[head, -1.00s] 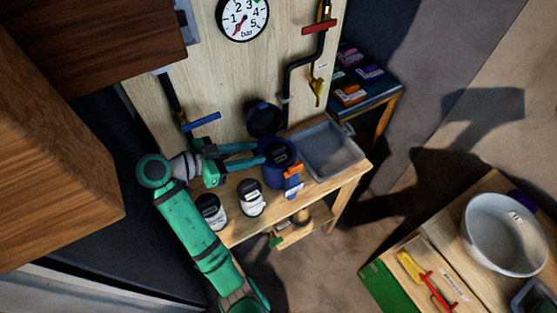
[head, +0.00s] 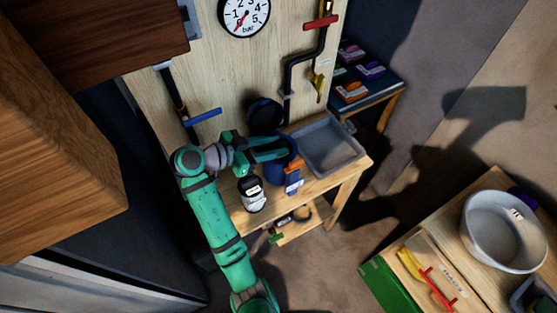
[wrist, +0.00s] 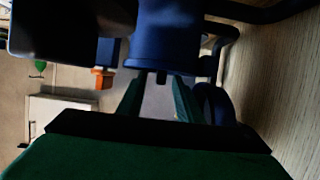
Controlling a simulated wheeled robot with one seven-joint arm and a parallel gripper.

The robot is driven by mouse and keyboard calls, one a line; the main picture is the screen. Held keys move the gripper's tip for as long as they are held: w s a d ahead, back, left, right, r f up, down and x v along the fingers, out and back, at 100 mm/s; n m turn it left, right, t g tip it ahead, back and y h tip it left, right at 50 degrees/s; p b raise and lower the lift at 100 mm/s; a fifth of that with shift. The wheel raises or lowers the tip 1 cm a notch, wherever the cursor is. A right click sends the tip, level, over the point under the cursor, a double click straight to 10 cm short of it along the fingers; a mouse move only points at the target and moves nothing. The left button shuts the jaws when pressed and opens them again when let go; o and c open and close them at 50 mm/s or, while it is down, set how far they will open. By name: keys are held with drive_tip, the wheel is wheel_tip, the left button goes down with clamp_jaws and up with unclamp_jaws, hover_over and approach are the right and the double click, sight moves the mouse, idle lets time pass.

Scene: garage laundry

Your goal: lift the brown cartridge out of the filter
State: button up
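The filter is a blue housing (head: 280,172) on the wooden bench, its round black lid (head: 265,114) standing open behind it. An orange-and-blue part (head: 294,178) is at its front. The brown cartridge cannot be made out; my gripper covers much of the housing's mouth. My gripper (head: 286,147) reaches in from the left at the height of the housing's rim, its two green fingers apart with nothing clearly between them. In the wrist view the blue housing (wrist: 170,35) is just beyond the spread fingers (wrist: 158,95); I cannot tell whether they touch it.
A grey tray (head: 328,147) lies right of the filter. A dark jar with a white label (head: 252,195) stands in front, close to my arm. A panel with a gauge (head: 244,14), pipes and a blue-handled valve (head: 203,117) rises behind. A white basin (head: 503,232) is at right.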

clamp_jaws()
